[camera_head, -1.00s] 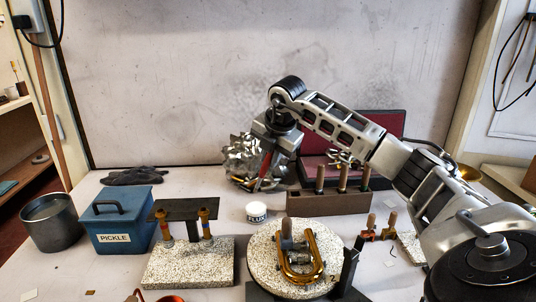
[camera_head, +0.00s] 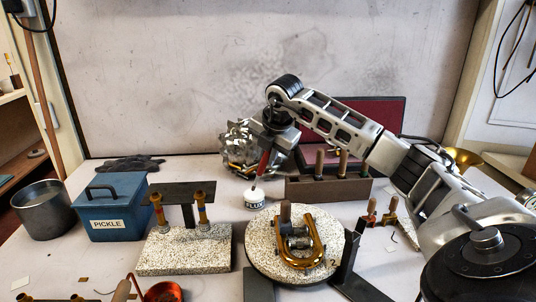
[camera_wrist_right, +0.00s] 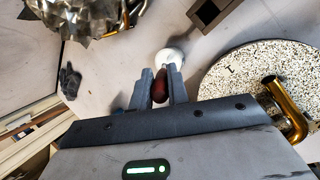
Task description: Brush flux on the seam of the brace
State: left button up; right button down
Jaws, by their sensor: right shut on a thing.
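My right gripper (camera_head: 268,146) is shut on a red-handled brush (camera_head: 264,162), which points down with its lower end at the mouth of the small white flux jar (camera_head: 255,199). The right wrist view also shows the gripper (camera_wrist_right: 161,85), the red handle (camera_wrist_right: 160,86) and the jar (camera_wrist_right: 170,56) just beyond it. The bristles are hidden there; I cannot tell how deep they are. A U-shaped brass tube (camera_head: 318,244) with a brace (camera_head: 298,235) between its legs lies on the round speckled block (camera_head: 263,240). The seam is too small to make out. My left gripper is out of view.
A wooden rack (camera_head: 330,188) of handled tools stands right of the jar, with crumpled foil (camera_head: 240,150) behind. A speckled block with a dark plate on posts (camera_head: 182,190), a blue pickle box (camera_head: 112,208) and a metal pot (camera_head: 45,210) stand left. A dark upright bracket (camera_head: 350,258) stands right.

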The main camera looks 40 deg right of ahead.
jog(key=shift+f+b, duration=0.4)
jog(key=shift+f, duration=0.2)
dwell(1.0)
jog(key=shift+r+p, duration=2.9)
jog(key=shift+r, duration=0.65)
